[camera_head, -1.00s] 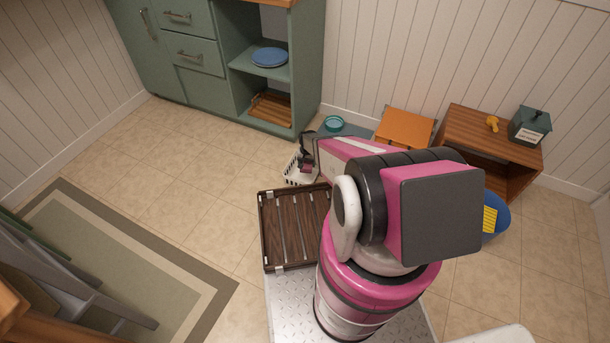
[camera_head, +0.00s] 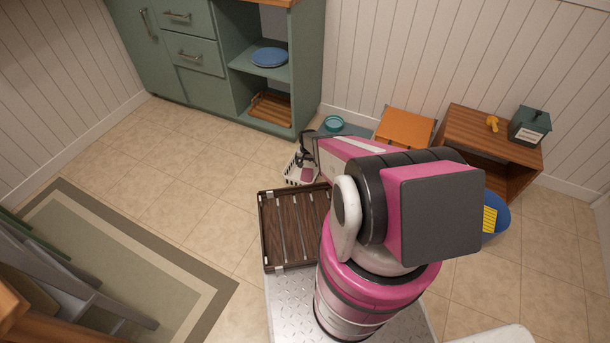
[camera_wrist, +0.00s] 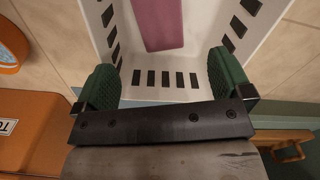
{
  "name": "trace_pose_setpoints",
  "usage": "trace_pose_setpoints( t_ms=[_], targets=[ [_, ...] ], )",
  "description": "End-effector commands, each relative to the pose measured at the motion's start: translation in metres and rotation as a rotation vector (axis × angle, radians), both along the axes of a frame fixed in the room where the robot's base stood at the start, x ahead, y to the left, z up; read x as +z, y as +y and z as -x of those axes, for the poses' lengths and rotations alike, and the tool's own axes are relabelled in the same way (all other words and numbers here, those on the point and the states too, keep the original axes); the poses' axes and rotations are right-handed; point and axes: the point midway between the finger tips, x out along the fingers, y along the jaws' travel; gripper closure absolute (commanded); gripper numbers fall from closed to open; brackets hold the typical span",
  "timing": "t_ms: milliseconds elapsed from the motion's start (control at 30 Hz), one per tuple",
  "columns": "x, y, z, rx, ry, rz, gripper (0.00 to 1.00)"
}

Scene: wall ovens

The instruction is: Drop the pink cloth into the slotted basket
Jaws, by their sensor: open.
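The slotted basket is white with dark slots, and it stands on the floor beyond the wooden slatted crate in the head view (camera_head: 291,171). It fills the top of the wrist view, where its slotted wall (camera_wrist: 166,92) shows. The pink cloth (camera_wrist: 158,22) lies inside the basket on its floor, partly cut off by the picture's top edge. It also shows as a small pink patch in the basket in the head view (camera_head: 307,174). My gripper (camera_wrist: 165,80) is open and empty, its green fingers spread above the basket, apart from the cloth.
A dark slatted wooden crate (camera_head: 290,240) stands in front of the basket. A wooden cubby (camera_head: 490,135) and a blue bin (camera_head: 497,222) are at right.

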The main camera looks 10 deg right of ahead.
Motion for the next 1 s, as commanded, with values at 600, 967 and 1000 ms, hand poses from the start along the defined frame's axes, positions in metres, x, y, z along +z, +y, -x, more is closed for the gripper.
trace_pose_setpoints(
  t_ms=[600, 967, 1000],
  targets=[
    [0.095, 0.0, 0.0, 0.0, 0.0, 0.0, 0.03],
    [0.114, 0.0, 0.009, 0.012, -0.001, 0.0, 0.03],
    [0.126, 0.0, 0.015, 0.02, -0.002, 0.0, 0.03]
  ],
)
